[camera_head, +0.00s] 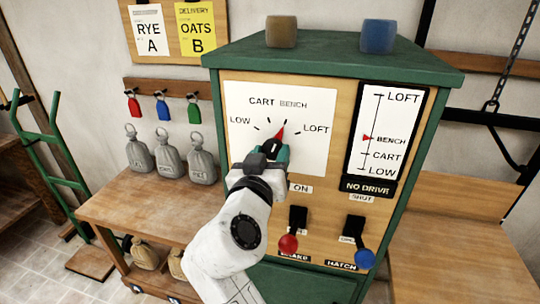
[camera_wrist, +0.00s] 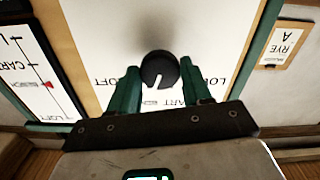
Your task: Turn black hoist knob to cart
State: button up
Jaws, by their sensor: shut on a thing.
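The black hoist knob (camera_head: 270,146) is on the white dial (camera_head: 320,112) of the green-framed cabinet; it also shows in the wrist view (camera_wrist: 158,66). Its red pointer (camera_head: 280,132) points up and slightly right, toward BENCH. The dial reads LOW, CART, BENCH and LOFT from left to right. My gripper (camera_head: 268,152) is shut on the knob, with a green finger on either side of it in the wrist view (camera_wrist: 160,82). On the black height gauge (camera_head: 387,140), the red marker stands at BENCH. A NO DRIVE sign (camera_head: 368,187) is under the gauge.
A red-knobbed brake lever (camera_head: 288,243) and a blue-knobbed hatch lever (camera_head: 364,258) are below the dial, close to my arm. Grey sacks (camera_head: 170,158) stand on the wooden bench at left.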

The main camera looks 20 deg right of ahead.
jog(key=shift+n, duration=0.3)
jog(key=n+p, duration=0.1)
jog(key=n, duration=0.3)
jog(key=shift+r, duration=0.1)
jog(key=shift+n+p, duration=0.85)
jog(key=shift+n, duration=0.75)
jog(key=o, duration=1)
jog(key=shift+o, duration=0.2)
jog(key=shift+a, duration=0.1)
jog(key=b+v, duration=0.2)
jog(key=v, duration=0.8)
jog(key=shift+s+a+b, duration=0.2)
jog(key=shift+s+b, duration=0.1)
jog(key=shift+b, duration=0.1)
